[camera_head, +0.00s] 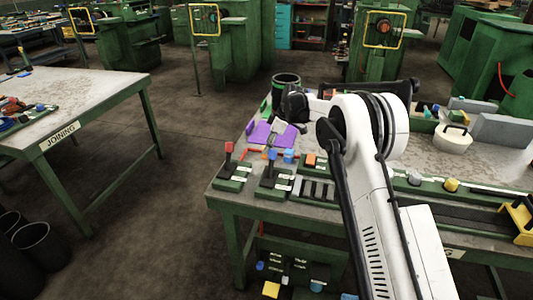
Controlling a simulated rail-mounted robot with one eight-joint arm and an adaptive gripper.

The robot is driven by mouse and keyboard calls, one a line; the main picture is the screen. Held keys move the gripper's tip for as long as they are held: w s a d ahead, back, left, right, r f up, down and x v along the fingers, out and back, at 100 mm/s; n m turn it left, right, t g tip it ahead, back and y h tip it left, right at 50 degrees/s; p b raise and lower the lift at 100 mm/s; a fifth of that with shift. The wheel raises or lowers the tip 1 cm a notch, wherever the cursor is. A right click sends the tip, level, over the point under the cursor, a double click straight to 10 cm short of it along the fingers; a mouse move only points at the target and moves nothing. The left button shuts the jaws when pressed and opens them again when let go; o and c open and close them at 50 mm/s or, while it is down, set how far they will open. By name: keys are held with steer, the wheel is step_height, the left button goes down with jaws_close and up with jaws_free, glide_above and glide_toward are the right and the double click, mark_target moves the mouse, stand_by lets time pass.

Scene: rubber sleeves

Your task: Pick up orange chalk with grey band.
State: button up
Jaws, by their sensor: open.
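My white arm reaches over the green-framed workbench (222,199). Its dark gripper (291,108) is above the back left part of the bench, beside a dark open cylinder (285,82). The gripper is open, but its fingers are small and hard to make out. A small orange block-like piece (310,160) sits near the front left part of the bench, below the gripper in the picture. Thin red-orange pieces (250,152) lie farther left. I cannot tell which of these, if any, is the orange chalk, and no grey band can be made out. My arm hides part of the bench.
Purple pieces (262,133) lie below the gripper in the picture. Red-topped (229,148) and blue-topped (272,154) upright parts stand along the front left. A white lidded container (453,139) and grey blocks (500,130) are at the right. The JOINING table (90,92) stands apart at left.

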steer(key=x, duration=0.2)
steer(key=shift+a+f, duration=0.15)
steer(key=shift+f, duration=0.05)
steer(key=c, duration=1.3)
steer(key=shift+o, duration=0.2)
steer(key=shift+r, duration=0.1)
